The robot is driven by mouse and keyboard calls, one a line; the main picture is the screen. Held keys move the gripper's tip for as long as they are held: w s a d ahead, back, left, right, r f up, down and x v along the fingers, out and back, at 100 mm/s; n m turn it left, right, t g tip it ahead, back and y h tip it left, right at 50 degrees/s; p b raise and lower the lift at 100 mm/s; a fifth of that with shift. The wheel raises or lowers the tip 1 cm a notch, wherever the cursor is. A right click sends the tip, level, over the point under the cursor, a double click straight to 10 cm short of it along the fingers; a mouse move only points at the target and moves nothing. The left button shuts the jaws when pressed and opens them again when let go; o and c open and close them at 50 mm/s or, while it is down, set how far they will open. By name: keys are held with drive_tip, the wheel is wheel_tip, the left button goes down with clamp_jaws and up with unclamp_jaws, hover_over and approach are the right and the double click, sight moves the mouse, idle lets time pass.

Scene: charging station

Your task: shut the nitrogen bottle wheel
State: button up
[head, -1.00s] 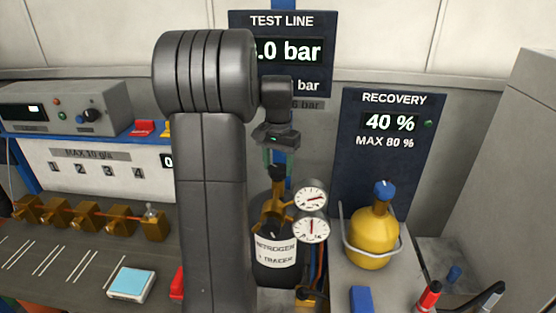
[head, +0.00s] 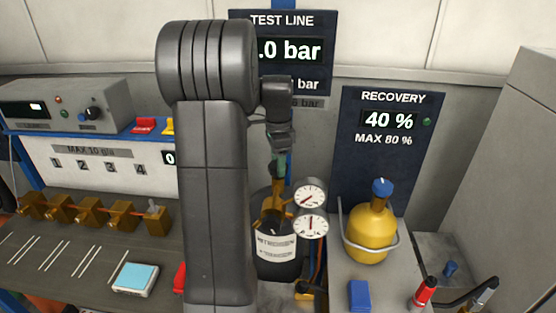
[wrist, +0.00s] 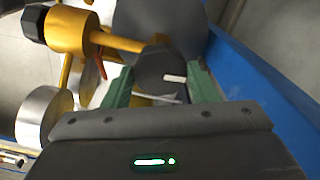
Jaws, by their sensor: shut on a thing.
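The nitrogen bottle (head: 277,248) is a dark cylinder with a white label, standing right of my arm in the head view. A brass valve body and two round white gauges (head: 310,197) sit on its top. My gripper (head: 278,166) points down over the valve, and its fingers hide most of the wheel there. In the wrist view the dark, faceted wheel (wrist: 160,68) with a white mark sits between the green fingers of my gripper (wrist: 160,82). The gripper is shut on it. The brass stem runs left from the wheel.
The TEST LINE panel (head: 300,50) is partly covered by my arm and shows ".0 bar". A yellow recovery bottle (head: 370,235) stands to the right. A brass valve row (head: 90,212) lies on the left bench. A blue edge (wrist: 270,75) runs along the right in the wrist view.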

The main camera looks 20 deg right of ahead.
drive_tip(key=shift+r+m, duration=0.1)
drive_tip(key=shift+m, duration=0.5)
drive_tip(key=o, duration=1)
wheel_tip(320, 180, up, 14)
drive_tip(key=shift+f+b, duration=0.15)
drive_tip(key=shift+b, duration=0.5)
wheel_tip(320, 180, down, 14)
drive_tip(key=shift+p, duration=0.7)
